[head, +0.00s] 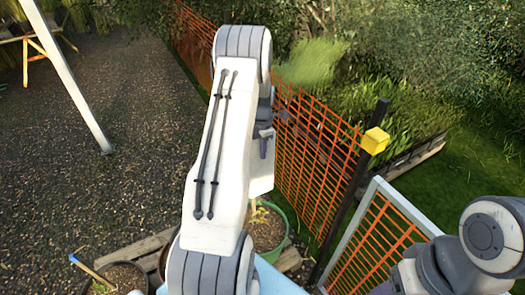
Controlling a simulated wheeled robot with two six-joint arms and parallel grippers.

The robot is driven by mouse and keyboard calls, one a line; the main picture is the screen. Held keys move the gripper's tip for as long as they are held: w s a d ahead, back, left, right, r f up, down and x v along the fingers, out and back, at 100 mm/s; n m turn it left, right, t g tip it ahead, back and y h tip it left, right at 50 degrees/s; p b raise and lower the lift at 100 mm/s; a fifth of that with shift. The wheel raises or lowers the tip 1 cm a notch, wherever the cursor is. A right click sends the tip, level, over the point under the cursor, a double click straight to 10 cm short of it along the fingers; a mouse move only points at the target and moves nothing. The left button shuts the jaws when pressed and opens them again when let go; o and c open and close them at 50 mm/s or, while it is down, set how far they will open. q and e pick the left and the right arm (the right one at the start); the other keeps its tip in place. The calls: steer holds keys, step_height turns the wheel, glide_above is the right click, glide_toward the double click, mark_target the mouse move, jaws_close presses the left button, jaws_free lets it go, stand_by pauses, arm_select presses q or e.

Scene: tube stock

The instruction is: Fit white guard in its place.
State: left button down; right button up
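I cannot make out a white guard, or the place for it, in the head view. My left arm fills the middle and hides much of what lies behind and below it. My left gripper (264,142) shows only in part behind the arm's white link; its fingertips are not clear, and I cannot tell whether it is open or shut. My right arm shows at the lower right edge, but its gripper is out of view.
A pale blue surface (277,282) shows at the bottom. Plant pots stand by it, one green-rimmed (284,240) and one at lower left (120,275). An orange mesh fence (310,150) and a white-framed mesh panel (405,207) stand beyond. Gravel (110,160) is open at left.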

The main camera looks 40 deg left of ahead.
arm_select(q)
steer(key=shift+f, duration=0.1)
stand_by(0.8)
steer(key=shift+f+b, duration=0.55)
steer(key=shift+f, duration=0.4)
steer(key=b, duration=0.5)
glide_above(262, 181)
steer(key=shift+w+f, duration=0.15)
steer(key=shift+f, duration=1.6)
steer(key=shift+w+f, duration=0.1)
steer(key=shift+f, duration=1.8)
steer(key=shift+f+b, duration=2.45)
steer(key=shift+f, duration=1.25)
